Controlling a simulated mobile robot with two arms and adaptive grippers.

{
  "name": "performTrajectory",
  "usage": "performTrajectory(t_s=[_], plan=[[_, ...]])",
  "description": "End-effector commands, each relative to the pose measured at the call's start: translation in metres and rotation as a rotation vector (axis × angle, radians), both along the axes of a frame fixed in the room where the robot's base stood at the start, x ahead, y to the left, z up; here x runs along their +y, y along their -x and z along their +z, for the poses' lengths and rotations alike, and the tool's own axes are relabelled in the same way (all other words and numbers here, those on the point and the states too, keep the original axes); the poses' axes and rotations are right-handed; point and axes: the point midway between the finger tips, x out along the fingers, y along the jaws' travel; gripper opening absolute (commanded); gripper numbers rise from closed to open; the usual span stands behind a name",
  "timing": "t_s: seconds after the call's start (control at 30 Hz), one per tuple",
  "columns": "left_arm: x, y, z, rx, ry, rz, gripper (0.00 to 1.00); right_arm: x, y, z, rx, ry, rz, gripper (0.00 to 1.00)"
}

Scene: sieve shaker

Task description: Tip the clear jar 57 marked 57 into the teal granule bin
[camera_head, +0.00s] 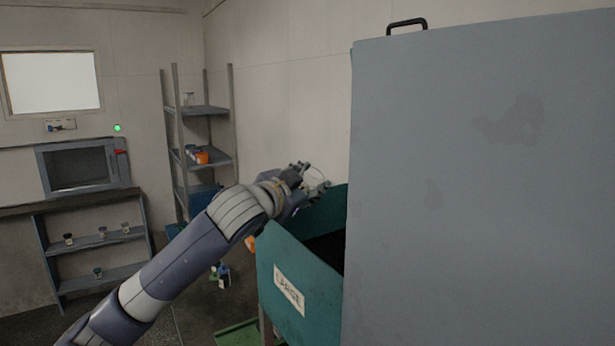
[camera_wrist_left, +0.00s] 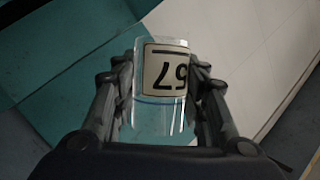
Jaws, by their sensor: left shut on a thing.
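The clear jar 57 (camera_wrist_left: 160,115) is between the fingers of my left gripper (camera_wrist_left: 160,95) in the left wrist view. Its pale label with dark digits appears upside down, and I see no contents through the clear wall. In the head view the left gripper (camera_head: 310,182) is over the far upper edge of the teal granule bin (camera_head: 276,255); the jar is only a faint clear outline there. The bin bears a "LARGE" label and has a dark interior, partly hidden by a grey panel. My right gripper is not in view.
A large grey panel (camera_head: 480,190) with a black top handle fills the right side, close to the bin. A metal rack (camera_head: 205,110) stands behind my arm. A low shelf (camera_head: 100,240) with several small jars is at left. A green tray (camera_head: 238,335) lies below.

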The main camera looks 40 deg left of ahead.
Motion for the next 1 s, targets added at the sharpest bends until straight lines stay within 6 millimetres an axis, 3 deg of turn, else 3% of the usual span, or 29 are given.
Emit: performTrajectory(t_s=[0.07, 0.2, 0.57, 0.8, 1.0], plan=[[-0.003, 0.001, 0.008, 0.036, 0.096, -0.002, 0.12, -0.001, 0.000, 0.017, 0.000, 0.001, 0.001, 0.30], [-0.006, 0.002, 0.002, 0.097, 0.246, 0.000, 0.12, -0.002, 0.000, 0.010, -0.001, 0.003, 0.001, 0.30], [-0.008, 0.003, 0.002, 0.123, 0.305, -0.001, 0.12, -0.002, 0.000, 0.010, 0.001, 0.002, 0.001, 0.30], [-0.019, 0.007, 0.007, 0.231, 0.568, -0.003, 0.12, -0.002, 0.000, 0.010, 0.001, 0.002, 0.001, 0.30], [-0.020, 0.008, 0.005, 0.251, 0.605, 0.000, 0.12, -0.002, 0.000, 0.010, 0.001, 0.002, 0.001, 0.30]])
